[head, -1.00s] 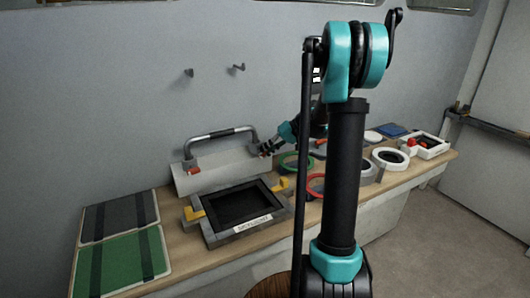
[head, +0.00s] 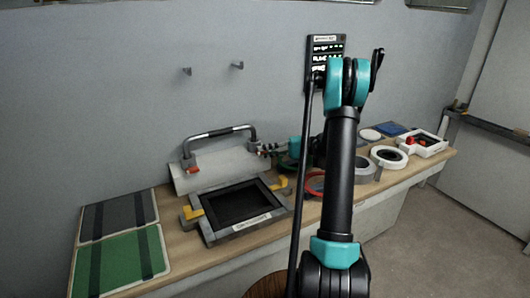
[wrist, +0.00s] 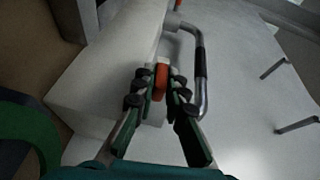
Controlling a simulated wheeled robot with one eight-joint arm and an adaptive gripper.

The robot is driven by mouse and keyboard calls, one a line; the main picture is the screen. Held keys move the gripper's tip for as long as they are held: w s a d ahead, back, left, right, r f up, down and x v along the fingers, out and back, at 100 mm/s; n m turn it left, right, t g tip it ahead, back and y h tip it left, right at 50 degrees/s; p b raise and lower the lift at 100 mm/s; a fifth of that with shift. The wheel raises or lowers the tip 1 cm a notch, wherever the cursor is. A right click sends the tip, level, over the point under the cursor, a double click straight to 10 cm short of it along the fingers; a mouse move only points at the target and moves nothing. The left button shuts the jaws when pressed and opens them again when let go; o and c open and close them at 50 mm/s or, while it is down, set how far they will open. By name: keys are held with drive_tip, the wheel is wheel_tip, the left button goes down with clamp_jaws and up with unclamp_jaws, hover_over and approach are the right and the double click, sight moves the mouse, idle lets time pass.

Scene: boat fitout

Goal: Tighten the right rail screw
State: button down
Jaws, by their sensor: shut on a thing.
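The grab rail (head: 218,132) is a grey metal bar with a dark grip, standing on a pale block (head: 215,172) against the wall. An orange-red left screw (head: 194,169) sits at its left foot. My gripper (head: 263,150) is at the rail's right foot. In the wrist view the fingers (wrist: 159,82) are shut on the orange-red right screw (wrist: 160,80), one finger on each side. The rail (wrist: 200,70) runs to the right of them in that view. The screw's lower end is hard to make out, so how deep it sits cannot be told.
A dark-framed hatch (head: 238,222) with yellow latches lies in front of the block. Green and grey panels (head: 120,262) lie at the left. Several rings, such as a white one (head: 388,158), lie at the right. Two hooks (head: 237,66) and a dark panel (head: 325,44) are on the wall.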

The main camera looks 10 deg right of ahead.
idle(0.3)
drive_tip(key=c, duration=1.8)
unclamp_jaws()
drive_tip(key=shift+c, duration=0.2)
drive_tip(key=shift+d, duration=0.15)
drive_tip(key=d, duration=0.7)
drive_tip(key=shift+s+d+r, duration=0.15)
drive_tip(key=shift+s, duration=0.1)
